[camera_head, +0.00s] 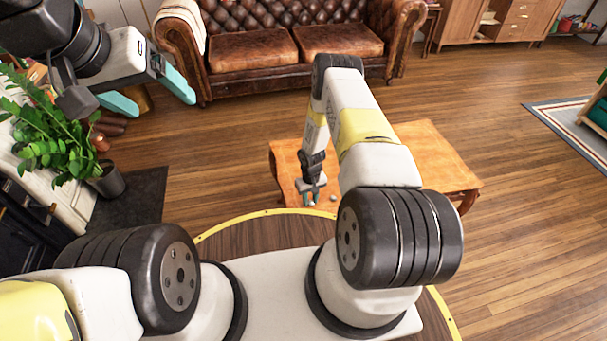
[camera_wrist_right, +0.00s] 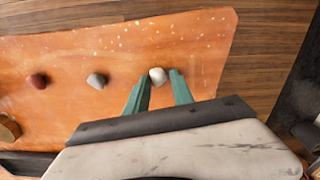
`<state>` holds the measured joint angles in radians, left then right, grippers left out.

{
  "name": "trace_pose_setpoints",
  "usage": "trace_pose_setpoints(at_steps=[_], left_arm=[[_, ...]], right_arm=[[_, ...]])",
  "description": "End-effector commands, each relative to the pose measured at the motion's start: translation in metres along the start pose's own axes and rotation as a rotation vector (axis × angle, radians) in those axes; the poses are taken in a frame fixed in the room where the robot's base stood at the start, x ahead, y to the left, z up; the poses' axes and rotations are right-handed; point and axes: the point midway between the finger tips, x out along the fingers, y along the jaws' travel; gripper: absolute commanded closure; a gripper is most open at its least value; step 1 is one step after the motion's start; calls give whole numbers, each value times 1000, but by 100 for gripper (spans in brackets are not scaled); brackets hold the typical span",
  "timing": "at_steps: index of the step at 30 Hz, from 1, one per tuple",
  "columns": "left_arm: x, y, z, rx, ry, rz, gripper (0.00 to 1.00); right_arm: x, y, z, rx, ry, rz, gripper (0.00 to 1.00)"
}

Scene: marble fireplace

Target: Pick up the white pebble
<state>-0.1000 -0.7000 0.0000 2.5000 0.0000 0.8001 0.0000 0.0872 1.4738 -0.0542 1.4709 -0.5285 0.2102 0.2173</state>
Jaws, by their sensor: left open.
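In the right wrist view the white pebble (camera_wrist_right: 158,76) lies on the orange-brown wooden table (camera_wrist_right: 60,100). The green fingers of my right gripper (camera_wrist_right: 161,75) stand apart, with the pebble between their tips, nearer the left finger. A small gap shows on the right finger's side. I cannot tell whether the left finger touches it. In the head view my right gripper (camera_head: 312,198) reaches down at the table's near left part. A small pale pebble (camera_head: 333,197) shows beside it; I cannot tell which one. My left gripper (camera_head: 162,104) is open and empty, high at the upper left.
A grey stone (camera_wrist_right: 97,81) and a dark red stone (camera_wrist_right: 38,81) lie left of the white pebble. A leather sofa (camera_head: 290,45) stands behind the table. A potted plant (camera_head: 50,135) is at the left, below my left gripper.

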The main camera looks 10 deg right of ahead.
Motion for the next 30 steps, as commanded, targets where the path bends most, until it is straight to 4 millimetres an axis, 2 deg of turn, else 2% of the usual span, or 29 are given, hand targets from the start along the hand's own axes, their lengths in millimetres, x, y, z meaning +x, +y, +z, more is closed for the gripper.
trace_pose_setpoints(at_steps=[1,3,4,17,22,26,30], left_arm=[[0,0,0,0,0,0,19],[0,0,0,0,0,0,19],[0,0,0,0,0,0,19],[0,0,0,0,0,0,19],[0,0,0,0,0,0,19],[0,0,0,0,0,0,19],[0,0,0,0,0,0,19]], right_arm=[[0,0,0,0,0,0,83],[0,0,0,0,0,0,97],[0,0,0,0,0,0,100],[-4,0,-1,0,1,0,100],[-18,0,-1,0,2,0,100],[-37,0,-1,0,3,1,100],[-39,-13,27,-4,-5,0,100]])
